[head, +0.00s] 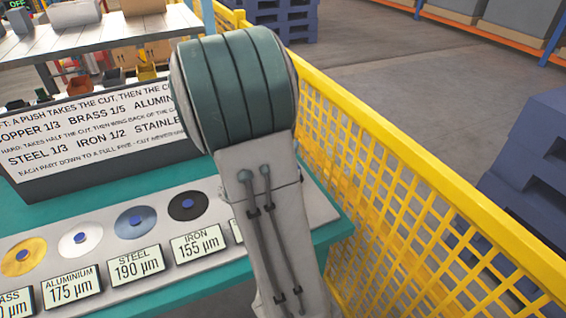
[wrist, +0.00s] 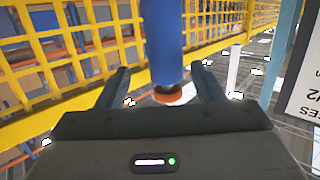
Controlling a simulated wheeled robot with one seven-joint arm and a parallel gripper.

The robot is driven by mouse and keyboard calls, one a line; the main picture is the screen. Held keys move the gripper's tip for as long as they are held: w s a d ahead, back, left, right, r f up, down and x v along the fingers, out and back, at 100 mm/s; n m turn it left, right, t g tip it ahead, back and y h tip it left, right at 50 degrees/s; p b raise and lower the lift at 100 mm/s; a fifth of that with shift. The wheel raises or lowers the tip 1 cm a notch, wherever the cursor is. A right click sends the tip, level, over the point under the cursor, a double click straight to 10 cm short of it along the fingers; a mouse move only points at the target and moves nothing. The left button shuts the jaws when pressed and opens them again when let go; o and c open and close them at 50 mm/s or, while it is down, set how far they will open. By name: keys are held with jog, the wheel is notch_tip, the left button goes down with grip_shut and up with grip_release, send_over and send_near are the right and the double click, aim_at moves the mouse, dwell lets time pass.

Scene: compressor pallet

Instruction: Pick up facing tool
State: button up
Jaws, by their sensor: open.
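In the wrist view, a blue cylinder with an orange-brown lower end, which looks like the facing tool (wrist: 164,42), hangs upright from the top edge of the picture. Its upper end is cut off. My gripper (wrist: 160,68) is open, with one dark finger on each side of the blue cylinder and a visible gap on both sides. I cannot tell whether the cylinder is fully between the fingers or a little beyond them. In the head view my arm fills the middle, and neither the gripper nor the tool can be made out.
A teal-edged bench (head: 180,292) holds several coloured discs with thickness labels and a large instruction sign (head: 95,138). A yellow mesh fence (head: 400,175) runs along its right side and also shows behind the fingers (wrist: 100,62). Blue pallets (head: 525,165) stand beyond it.

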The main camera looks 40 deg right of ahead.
jog(key=shift+w+x, duration=0.25)
jog(key=shift+x, duration=2.65)
jog(key=shift+a+f, duration=0.15)
jog(key=shift+a, duration=0.1)
jog(key=shift+c, duration=0.3)
grip_shut()
